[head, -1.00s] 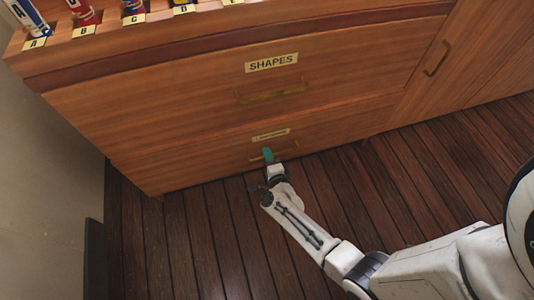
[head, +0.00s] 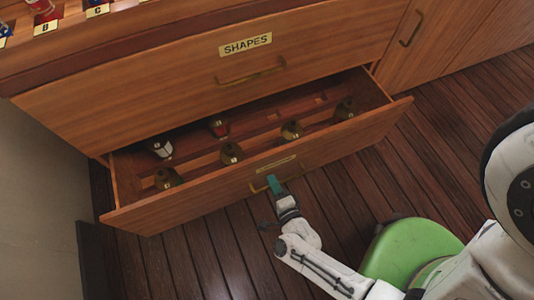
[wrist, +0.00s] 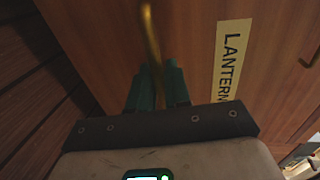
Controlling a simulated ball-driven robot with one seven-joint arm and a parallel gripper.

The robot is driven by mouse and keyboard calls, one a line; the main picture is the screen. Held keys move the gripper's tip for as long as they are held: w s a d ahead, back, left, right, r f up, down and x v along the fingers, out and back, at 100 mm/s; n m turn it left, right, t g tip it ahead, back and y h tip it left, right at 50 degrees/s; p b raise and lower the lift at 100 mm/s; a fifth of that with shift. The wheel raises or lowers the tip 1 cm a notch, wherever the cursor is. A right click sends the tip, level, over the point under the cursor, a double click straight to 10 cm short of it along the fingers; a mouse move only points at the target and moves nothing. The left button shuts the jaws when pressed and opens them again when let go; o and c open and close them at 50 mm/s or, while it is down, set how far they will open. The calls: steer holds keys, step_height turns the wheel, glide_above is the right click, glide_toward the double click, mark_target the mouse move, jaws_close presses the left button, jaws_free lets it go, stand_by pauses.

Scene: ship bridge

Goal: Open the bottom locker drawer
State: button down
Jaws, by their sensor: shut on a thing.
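The bottom locker drawer (head: 340,142) is pulled well out from the wooden cabinet in the head view, its inside showing. Its brass handle (wrist: 150,35) is between the green fingers of my gripper (wrist: 157,88) in the wrist view. My gripper (head: 275,185) is shut on that handle at the middle of the drawer front in the head view. A yellow label reading "LANTERN", cut off below, (wrist: 231,60) is beside the handle. Inside the drawer are several lantern-like objects, among them a white and red one (head: 160,147) and brass-coloured ones (head: 291,130).
The upper drawer labelled SHAPES (head: 245,45) is shut, with its own brass handle (head: 250,77). A cabinet door (head: 450,35) at the right is shut. A grey wall (head: 40,170) is at the left. Dark plank floor (head: 205,260) lies bare in front.

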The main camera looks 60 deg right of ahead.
steer(key=f+b+v, duration=0.1)
steer(key=f+v, duration=0.1)
steer(key=v, duration=1.1)
steer(key=shift+s+f, duration=0.2)
steer(key=shift+f, duration=0.15)
steer(key=shift+a, duration=0.15)
steer(key=c, duration=1.3)
jaws_free()
steer(key=p+v, duration=0.1)
steer(key=v, duration=0.9)
steer(key=shift+s+a+r, duration=0.1)
steer(key=shift+s+a, duration=0.1)
steer(key=shift+s, duration=0.05)
